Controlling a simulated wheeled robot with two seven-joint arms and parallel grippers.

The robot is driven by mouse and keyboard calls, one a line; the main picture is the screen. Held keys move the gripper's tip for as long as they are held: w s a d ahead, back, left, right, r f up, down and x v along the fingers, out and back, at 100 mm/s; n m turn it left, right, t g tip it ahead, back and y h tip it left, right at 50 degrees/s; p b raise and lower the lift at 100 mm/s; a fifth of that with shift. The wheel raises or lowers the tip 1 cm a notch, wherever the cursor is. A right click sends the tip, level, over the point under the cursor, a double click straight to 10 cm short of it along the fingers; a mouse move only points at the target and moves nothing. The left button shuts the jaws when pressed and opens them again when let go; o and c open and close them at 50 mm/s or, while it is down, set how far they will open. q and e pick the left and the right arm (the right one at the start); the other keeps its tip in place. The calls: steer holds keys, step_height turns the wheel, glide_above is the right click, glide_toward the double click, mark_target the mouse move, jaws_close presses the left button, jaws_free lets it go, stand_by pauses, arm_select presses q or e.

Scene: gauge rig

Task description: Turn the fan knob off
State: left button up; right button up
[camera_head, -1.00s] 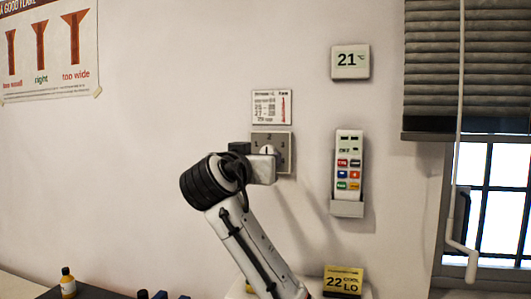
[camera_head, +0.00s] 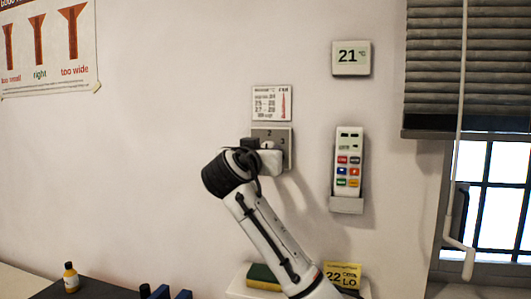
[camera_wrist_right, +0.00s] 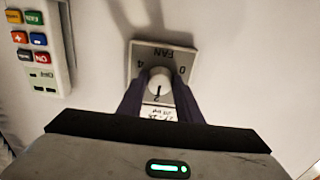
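The fan knob (camera_wrist_right: 160,80) is a round white dial with a dark pointer line, on a grey wall plate (camera_head: 287,137). The plate, marked FAN with numbers, appears upside down in the right wrist view (camera_wrist_right: 183,58). There the pointer line runs down toward the 2; the 0 is at right and the 4 at left. My right gripper (camera_wrist_right: 160,88) has one dark finger on each side of the knob, close against it, and looks shut on it. In the head view my right gripper (camera_head: 264,158) covers the plate's lower part. My left gripper is out of view.
A printed card (camera_head: 271,103) hangs just above the plate. A remote in a holder (camera_head: 347,170) is on the wall to the right, below a 21-degree display (camera_head: 351,58). A sponge (camera_head: 262,276) and yellow sign (camera_head: 343,276) sit below.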

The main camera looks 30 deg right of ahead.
steer(key=shift+n, duration=0.4)
steer(key=n, duration=2.3)
steer(key=shift+s, duration=0.1)
steer(key=shift+n, duration=0.3)
steer(key=o, duration=1)
steer(key=shift+r, duration=0.1)
